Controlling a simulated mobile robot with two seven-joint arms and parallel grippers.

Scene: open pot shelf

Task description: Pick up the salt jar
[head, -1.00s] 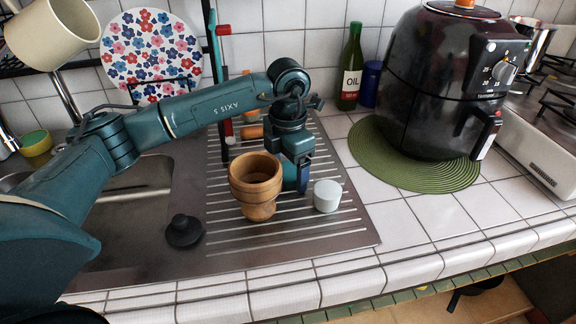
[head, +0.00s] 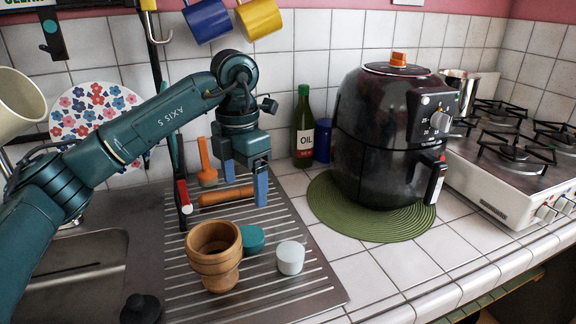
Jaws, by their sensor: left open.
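No label reading salt can be made out on any jar, so I cannot tell for sure which one is the salt jar. A small white round jar (head: 290,258) stands on the ribbed drainboard, right of a turned wooden cup (head: 214,262). A blue jar (head: 323,141) stands at the back, partly hidden by the oil bottle. My left gripper (head: 246,182) points down above the drainboard, behind the wooden cup and the white jar. Its blue fingers are apart with nothing held between them. My right gripper is not in view.
A low teal object (head: 251,239) lies beside the wooden cup. A wooden-handled tool (head: 226,196) lies behind. The green oil bottle (head: 303,130) stands at the wall. A black air fryer (head: 385,140) on a green mat (head: 335,215) fills the right. A black knob-like lid (head: 140,309) is front left.

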